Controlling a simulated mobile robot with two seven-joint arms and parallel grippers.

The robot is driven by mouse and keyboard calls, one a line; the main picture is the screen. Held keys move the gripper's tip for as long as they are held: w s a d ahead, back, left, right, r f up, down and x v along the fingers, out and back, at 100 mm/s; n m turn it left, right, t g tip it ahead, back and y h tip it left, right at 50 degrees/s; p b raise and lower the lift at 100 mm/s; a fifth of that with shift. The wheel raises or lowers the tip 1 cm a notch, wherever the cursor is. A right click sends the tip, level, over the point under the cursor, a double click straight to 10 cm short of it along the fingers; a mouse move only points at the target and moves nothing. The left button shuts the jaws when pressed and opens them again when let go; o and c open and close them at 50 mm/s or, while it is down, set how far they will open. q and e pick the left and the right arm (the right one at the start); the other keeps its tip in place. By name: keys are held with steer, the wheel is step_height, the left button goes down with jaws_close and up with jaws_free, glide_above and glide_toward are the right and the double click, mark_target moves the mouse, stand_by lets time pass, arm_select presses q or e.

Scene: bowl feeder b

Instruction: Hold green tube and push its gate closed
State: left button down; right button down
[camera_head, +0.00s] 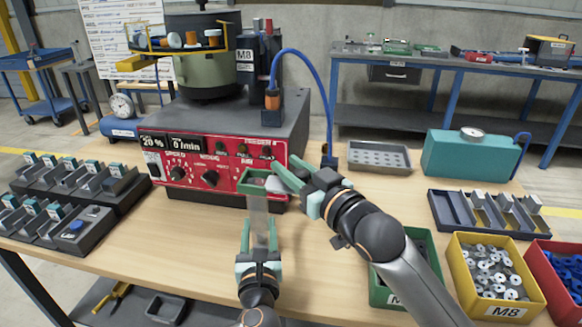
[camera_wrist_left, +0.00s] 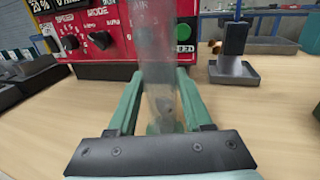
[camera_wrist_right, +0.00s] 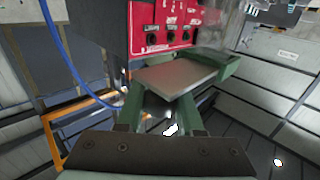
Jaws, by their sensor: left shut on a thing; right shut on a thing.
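A clear, greyish tube (camera_head: 258,222) stands upright below a green tray-like head (camera_head: 256,181) in front of the red control panel. My left gripper (camera_head: 258,238) is shut on the tube from the front. The tube (camera_wrist_left: 160,75) rises between its two green fingers in the left wrist view. My right gripper (camera_head: 283,176) is at the right side of the green head. In the right wrist view a flat grey plate (camera_wrist_right: 176,75) lies at its fingertips, and the gripper appears shut on it. The plate's far end meets the green rim; whether it is fully in is unclear.
The red-panelled feeder machine (camera_head: 215,165) stands just behind. A blue cable post (camera_head: 329,150), a metal tray (camera_head: 380,157) and a teal box (camera_head: 470,155) are to the right. A yellow bin (camera_head: 455,285) stands at the front right. Dark racks (camera_head: 75,195) stand left.

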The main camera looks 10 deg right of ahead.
stand_by(0.8)
arm_select(q)
steer(key=shift+d, duration=0.1)
arm_select(e)
steer(key=shift+w+a, duration=0.2)
steer(key=shift+a, duration=0.5)
steer(key=shift+w+a, duration=0.25)
steer(key=shift+a, duration=0.5)
steer(key=shift+w+a, duration=0.2)
steer(key=shift+a, duration=0.5)
steer(key=c, duration=0.5)
jaws_free()
steer(key=v, duration=1.2)
